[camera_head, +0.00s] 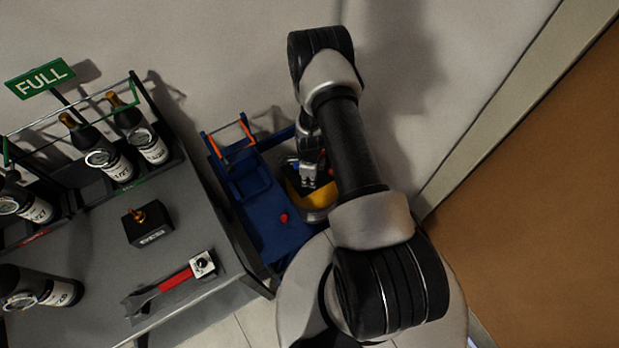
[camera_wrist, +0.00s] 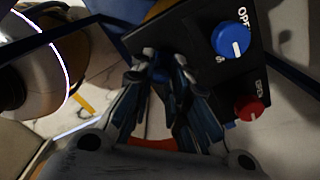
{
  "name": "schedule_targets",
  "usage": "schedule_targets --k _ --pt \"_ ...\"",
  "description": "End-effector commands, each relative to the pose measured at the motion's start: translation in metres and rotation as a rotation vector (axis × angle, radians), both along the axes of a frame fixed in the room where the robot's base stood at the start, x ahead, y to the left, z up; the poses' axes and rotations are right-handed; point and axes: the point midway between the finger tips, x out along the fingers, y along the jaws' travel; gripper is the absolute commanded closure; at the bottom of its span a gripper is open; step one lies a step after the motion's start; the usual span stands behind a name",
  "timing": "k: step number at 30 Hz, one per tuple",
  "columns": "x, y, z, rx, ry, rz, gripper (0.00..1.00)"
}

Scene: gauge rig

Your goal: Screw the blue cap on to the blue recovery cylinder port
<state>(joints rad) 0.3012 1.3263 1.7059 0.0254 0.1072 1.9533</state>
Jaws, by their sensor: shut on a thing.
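The recovery cylinder (camera_head: 316,201), yellow and grey, stands on the floor beside the blue cart, partly hidden by my arm. My gripper (camera_head: 310,179) is over its dark top. In the wrist view the two fingers (camera_wrist: 156,70) are closed together at the edge of a black panel (camera_wrist: 202,72). They are shut on a small dark-blue thing, apparently the blue cap, mostly hidden between the tips. The panel carries a blue knob (camera_wrist: 232,38) marked OPEN and a smaller red knob (camera_wrist: 250,108). The blue port is hidden; I cannot tell whether the cap touches it.
A blue cart (camera_head: 265,215) with an orange handle stands left of the cylinder; a red cap (camera_head: 284,217) lies on it. Further left, a grey bench (camera_head: 95,255) holds dark bottles and a red-handled tool (camera_head: 175,280). A brown door (camera_head: 540,210) is at right.

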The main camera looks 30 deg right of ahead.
Motion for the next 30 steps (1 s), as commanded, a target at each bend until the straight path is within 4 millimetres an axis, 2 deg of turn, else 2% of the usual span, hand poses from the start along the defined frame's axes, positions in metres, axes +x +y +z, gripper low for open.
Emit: schedule_targets --k 1,2,7,14,24,30 --pt "-0.0002 0.0003 -0.0004 0.001 0.001 0.001 0.96" --pt "-0.0002 0.0003 -0.0004 0.001 0.001 0.001 0.83" --pt "-0.0002 0.0003 -0.0002 0.000 0.000 0.002 0.71" --pt "0.0000 0.0000 -0.0001 0.000 0.000 0.003 0.71" --pt "0.0001 0.0000 0.0000 0.000 0.000 0.003 0.49" --pt "0.0001 -0.0001 0.0000 0.000 0.000 0.003 0.48"
